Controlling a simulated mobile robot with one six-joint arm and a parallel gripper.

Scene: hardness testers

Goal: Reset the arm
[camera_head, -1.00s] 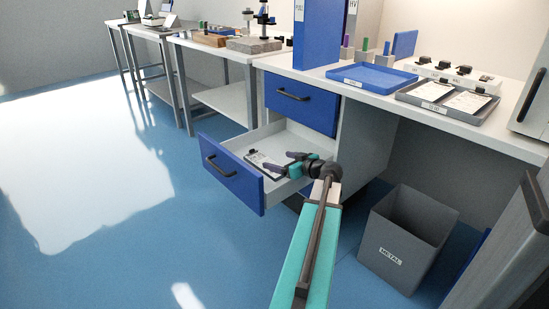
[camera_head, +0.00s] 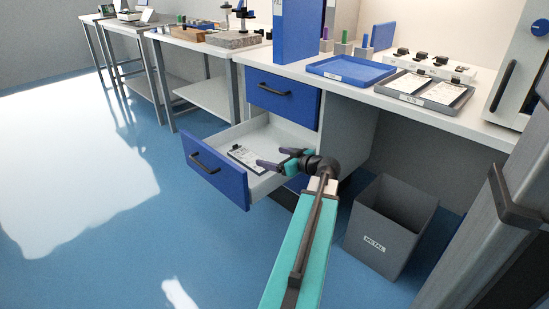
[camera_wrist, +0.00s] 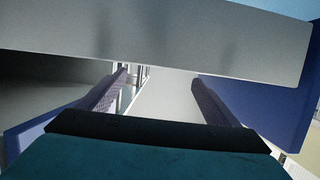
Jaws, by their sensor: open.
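My gripper (camera_head: 272,158) is at the open lower drawer, toward its right side, with its fingers apart and nothing seen between them. In the wrist view my gripper (camera_wrist: 159,78) also shows two separated fingers, with a pale grey panel across the view beyond them. The lower drawer (camera_head: 217,178) has a blue front with a black handle and is pulled out. A clipboard (camera_head: 246,158) with a white sheet lies in it, left of my gripper. I cannot tell whether my gripper touches the drawer.
The upper blue drawer (camera_head: 283,96) is shut. A grey bin (camera_head: 388,226) labelled METAL stands on the floor to the right. The bench top holds a blue tray (camera_head: 351,70) and a grey tray (camera_head: 445,97). The blue floor (camera_head: 90,235) at left is clear.

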